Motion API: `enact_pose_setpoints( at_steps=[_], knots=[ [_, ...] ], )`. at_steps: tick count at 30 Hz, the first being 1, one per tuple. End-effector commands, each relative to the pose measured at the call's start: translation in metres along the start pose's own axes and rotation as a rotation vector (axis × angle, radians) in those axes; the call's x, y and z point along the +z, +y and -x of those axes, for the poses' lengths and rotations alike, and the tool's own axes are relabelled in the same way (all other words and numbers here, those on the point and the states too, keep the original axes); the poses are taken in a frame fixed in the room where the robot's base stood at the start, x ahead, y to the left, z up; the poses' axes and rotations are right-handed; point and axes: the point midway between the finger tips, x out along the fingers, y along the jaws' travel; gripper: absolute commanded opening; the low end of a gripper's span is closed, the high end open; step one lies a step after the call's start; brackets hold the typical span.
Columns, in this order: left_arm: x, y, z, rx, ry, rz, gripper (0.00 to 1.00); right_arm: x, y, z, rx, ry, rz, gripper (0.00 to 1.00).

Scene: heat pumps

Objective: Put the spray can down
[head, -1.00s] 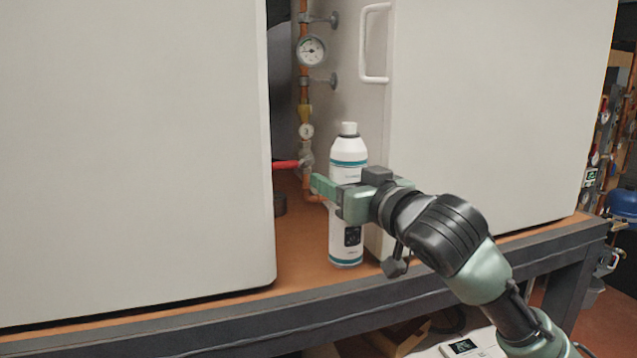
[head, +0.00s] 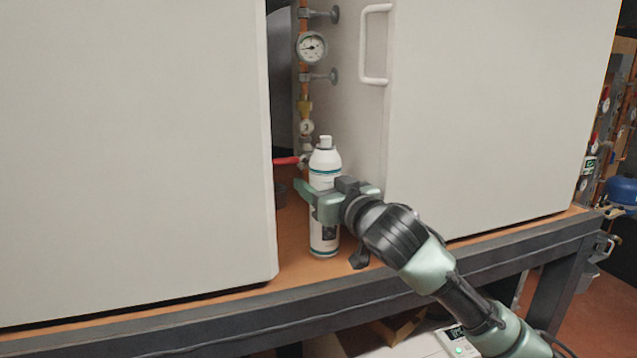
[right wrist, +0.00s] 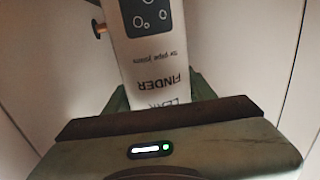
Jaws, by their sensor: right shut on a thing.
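The spray can (head: 325,165) is white with teal bands and a white cap. It stands upright in the gap between two large white panels, at or just above the orange-brown bench top; I cannot tell if its base touches. My right gripper (head: 318,200) is shut on the can's middle, reaching in from the right. In the right wrist view the can (right wrist: 150,50) sits between the fingers, its printed label facing the camera. The gripper hides part of the can's body. My left gripper is not in view.
The bench top (head: 290,235) is bare around the can. Behind it runs a copper pipe with a pressure gauge (head: 312,47) and a red lever (head: 287,160). The left white panel (head: 130,150) and the right one with a handle (head: 375,45) flank the gap.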

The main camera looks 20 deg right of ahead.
Motion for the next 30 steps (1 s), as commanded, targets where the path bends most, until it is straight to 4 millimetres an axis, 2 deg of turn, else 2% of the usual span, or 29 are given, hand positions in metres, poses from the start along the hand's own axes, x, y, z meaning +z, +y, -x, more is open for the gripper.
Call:
enact_pose_setpoints(
  at_steps=[2,3,5,17,20,30],
  knots=[
    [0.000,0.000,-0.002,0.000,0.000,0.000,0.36,0.001,0.000,0.000,-0.001,0.003,0.000,0.00],
    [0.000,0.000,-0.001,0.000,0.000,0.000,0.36,0.002,0.000,0.000,0.000,0.000,0.000,0.60],
    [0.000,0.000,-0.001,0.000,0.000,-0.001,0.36,0.002,0.000,0.000,0.000,0.000,0.000,0.76],
    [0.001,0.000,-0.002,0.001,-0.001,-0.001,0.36,0.001,0.000,0.003,0.000,0.000,0.000,0.76],
    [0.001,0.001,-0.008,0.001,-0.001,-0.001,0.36,0.002,0.000,0.016,-0.001,0.001,0.000,0.76],
    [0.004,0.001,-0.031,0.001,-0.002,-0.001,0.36,0.003,0.000,0.087,-0.001,0.001,0.002,0.76]
  ],
)
